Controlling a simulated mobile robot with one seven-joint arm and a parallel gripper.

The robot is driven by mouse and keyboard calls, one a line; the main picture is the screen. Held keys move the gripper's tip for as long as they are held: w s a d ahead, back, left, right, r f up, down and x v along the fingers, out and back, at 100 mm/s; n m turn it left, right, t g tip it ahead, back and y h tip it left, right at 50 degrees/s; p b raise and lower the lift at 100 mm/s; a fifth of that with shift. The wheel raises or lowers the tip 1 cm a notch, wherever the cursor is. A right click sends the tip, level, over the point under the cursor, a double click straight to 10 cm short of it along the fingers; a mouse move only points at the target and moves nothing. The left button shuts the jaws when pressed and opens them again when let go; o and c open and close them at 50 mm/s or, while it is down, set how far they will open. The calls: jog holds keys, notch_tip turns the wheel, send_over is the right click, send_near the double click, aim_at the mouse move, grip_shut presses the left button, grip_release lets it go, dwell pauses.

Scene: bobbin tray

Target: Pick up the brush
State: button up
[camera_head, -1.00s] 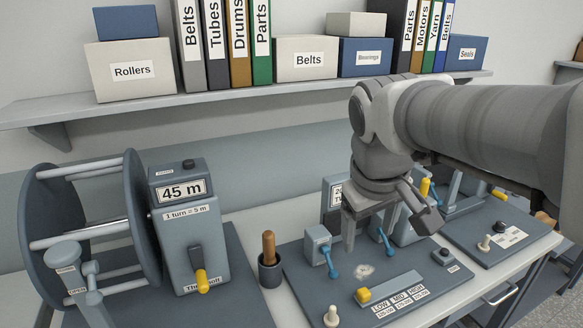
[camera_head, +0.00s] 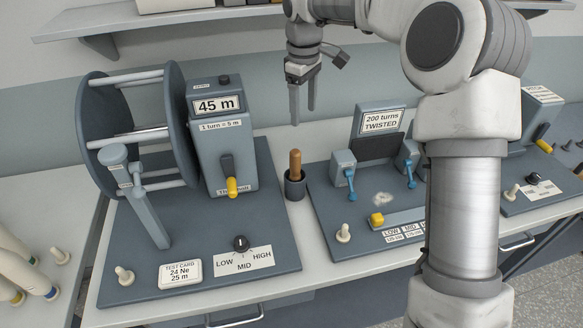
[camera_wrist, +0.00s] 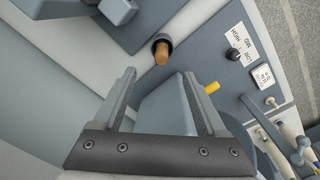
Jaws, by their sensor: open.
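The brush shows as a brown wooden handle (camera_head: 295,162) standing upright in a small dark cup (camera_head: 296,188). Its lower end is hidden inside the cup. My gripper (camera_head: 303,114) is open and empty, pointing down, and appears above and behind the handle in the head view. In the wrist view the handle (camera_wrist: 162,56) and the cup (camera_wrist: 158,40) lie just beyond the fingertips (camera_wrist: 159,73), roughly in line with the gap. The fingers do not touch the brush.
The reel machine with its 45 m display (camera_head: 217,105) stands left of the cup. The twist tester (camera_head: 381,122) stands close on the right. A shelf (camera_head: 180,24) runs along the wall above. Pale bobbins (camera_head: 22,270) lie at the left.

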jog(key=w+f, duration=0.1)
jog(key=p, duration=0.2)
send_near(295, 162)
jog(key=shift+n, duration=0.3)
jog(key=f, duration=0.2)
jog(key=w+f, duration=0.1)
jog(key=f, duration=0.1)
jog(key=w+f, duration=0.1)
jog(key=f, duration=0.1)
jog(key=shift+d+f, duration=0.2)
jog(key=shift+d, duration=0.2)
jog(key=f, duration=0.4)
jog(key=shift+s+a+p, duration=0.1)
jog(key=shift+a+p, duration=0.25)
jog(key=shift+f, duration=0.65)
grip_shut()
